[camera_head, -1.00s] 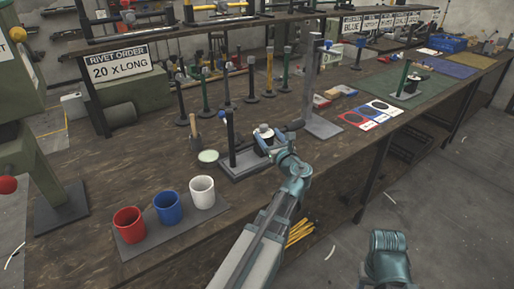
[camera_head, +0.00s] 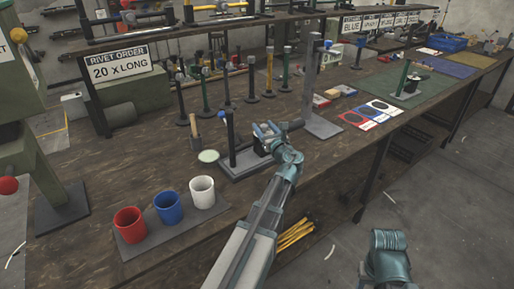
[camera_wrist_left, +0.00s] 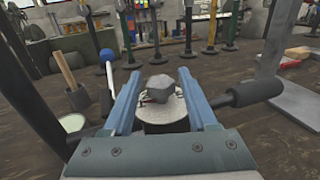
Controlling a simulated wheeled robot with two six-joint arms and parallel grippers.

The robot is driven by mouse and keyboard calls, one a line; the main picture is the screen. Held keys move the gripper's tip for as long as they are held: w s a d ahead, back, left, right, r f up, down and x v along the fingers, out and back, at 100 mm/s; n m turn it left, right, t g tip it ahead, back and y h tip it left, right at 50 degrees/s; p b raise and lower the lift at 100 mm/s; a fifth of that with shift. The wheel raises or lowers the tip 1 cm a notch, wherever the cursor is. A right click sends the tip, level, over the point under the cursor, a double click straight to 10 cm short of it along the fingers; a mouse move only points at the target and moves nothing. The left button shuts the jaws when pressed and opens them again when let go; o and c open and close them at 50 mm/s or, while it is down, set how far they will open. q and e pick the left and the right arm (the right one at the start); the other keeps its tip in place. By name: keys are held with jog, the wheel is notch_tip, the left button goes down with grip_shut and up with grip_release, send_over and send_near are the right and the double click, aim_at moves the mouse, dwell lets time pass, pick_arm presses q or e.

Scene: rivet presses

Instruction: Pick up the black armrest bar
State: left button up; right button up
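A short black bar with a thick round grip (camera_head: 292,124), which may be the armrest bar, sticks out to the right of my left gripper (camera_head: 266,130). In the left wrist view the black grip (camera_wrist_left: 250,92) lies just outside the right finger, not between the fingers. My left gripper (camera_wrist_left: 160,90) is open, its two blue fingers apart. A grey knob (camera_wrist_left: 159,83) on a pale round disc shows between and beyond them; I cannot tell whether they touch. This sits at a small press with a black post (camera_head: 231,138) on a grey base plate (camera_head: 236,170). My right gripper is out of view.
A grey upright column (camera_head: 311,95) stands to the right. Red (camera_head: 130,224), blue (camera_head: 168,207) and white (camera_head: 202,191) cups stand front left. A wooden-handled tool (camera_head: 195,132) and several coloured posts stand behind.

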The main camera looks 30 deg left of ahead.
pick_arm(q)
grip_shut()
dwell(1.1)
